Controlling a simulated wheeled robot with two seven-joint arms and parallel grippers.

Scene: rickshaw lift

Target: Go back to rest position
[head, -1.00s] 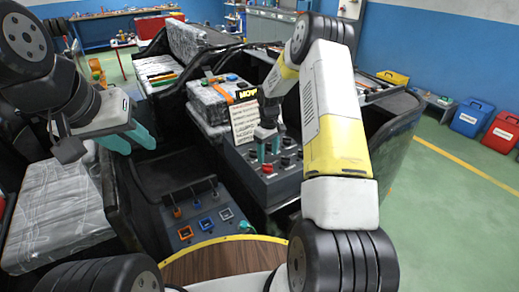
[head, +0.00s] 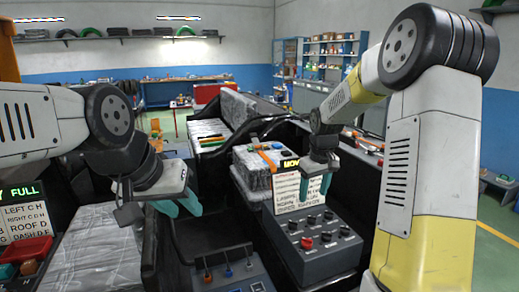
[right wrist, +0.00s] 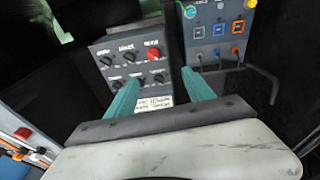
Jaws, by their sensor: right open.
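My left gripper (head: 178,206) is at the left of the head view, over the dark cabin interior. Its teal fingers are apart and nothing shows between them. My right gripper (head: 314,186) hangs above the grey control panel (head: 322,264) with black knobs and a red knob. Its teal fingers are apart and empty. In the right wrist view the same gripper (right wrist: 160,92) shows open, its fingers pointing toward the knob panel (right wrist: 112,75) and seemingly clear of it.
A printed sign (head: 290,192) stands behind the panel. A grey box with tools on top (head: 252,170) is left of the sign. A lower switch panel (head: 232,284) is in front, and another sign (head: 25,222) is at the left edge. Wall shelves are far back.

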